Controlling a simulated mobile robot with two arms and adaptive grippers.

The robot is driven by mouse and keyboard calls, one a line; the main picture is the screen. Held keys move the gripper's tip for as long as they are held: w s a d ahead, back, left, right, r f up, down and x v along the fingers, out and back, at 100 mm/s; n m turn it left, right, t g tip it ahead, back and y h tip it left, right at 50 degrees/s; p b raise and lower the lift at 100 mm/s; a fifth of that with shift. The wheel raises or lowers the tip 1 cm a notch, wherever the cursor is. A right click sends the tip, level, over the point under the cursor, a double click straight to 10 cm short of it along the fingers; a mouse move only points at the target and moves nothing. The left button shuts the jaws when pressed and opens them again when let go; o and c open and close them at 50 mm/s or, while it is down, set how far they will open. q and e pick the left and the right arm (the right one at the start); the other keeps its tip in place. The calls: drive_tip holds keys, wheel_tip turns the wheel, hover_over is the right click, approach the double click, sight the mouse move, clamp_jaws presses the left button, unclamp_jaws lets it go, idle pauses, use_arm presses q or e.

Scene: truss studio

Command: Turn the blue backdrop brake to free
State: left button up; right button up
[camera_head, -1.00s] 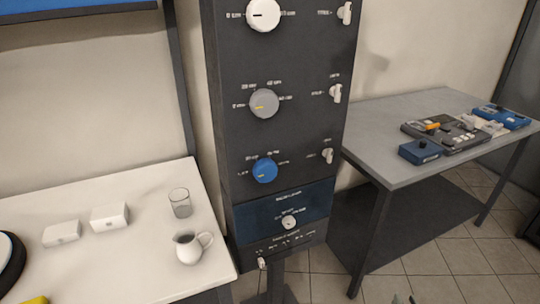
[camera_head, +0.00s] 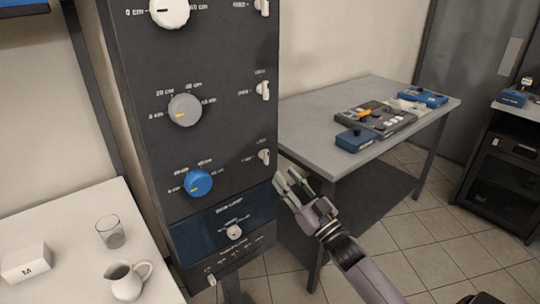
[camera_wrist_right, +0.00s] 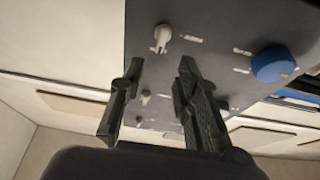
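The blue backdrop brake (camera_head: 264,157) is a small white lever on the right side of the dark panel (camera_head: 225,60), in the row of the blue knob (camera_head: 198,182). In the head view its printed labels are too small to read. In the right wrist view the lever (camera_wrist_right: 162,38) shows above and between the fingertips, with the blue knob (camera_wrist_right: 272,65) at the right. My right gripper (camera_head: 285,178) is open and empty, a little below and right of the lever, apparently not touching it. My left gripper is not in view.
More white levers (camera_head: 263,90) and knobs, one grey (camera_head: 185,110), sit higher on the panel. A grey table (camera_head: 300,125) with control boxes stands right of it. A white table (camera_head: 60,225) with a glass (camera_head: 111,232) and a jug (camera_head: 126,281) is at left.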

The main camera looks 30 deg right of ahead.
sight(268, 154)
drive_tip(key=p+x, duration=0.1)
drive_tip(key=x, duration=0.7)
drive_tip(key=shift+f, duration=0.1)
clamp_jaws()
idle(0.4)
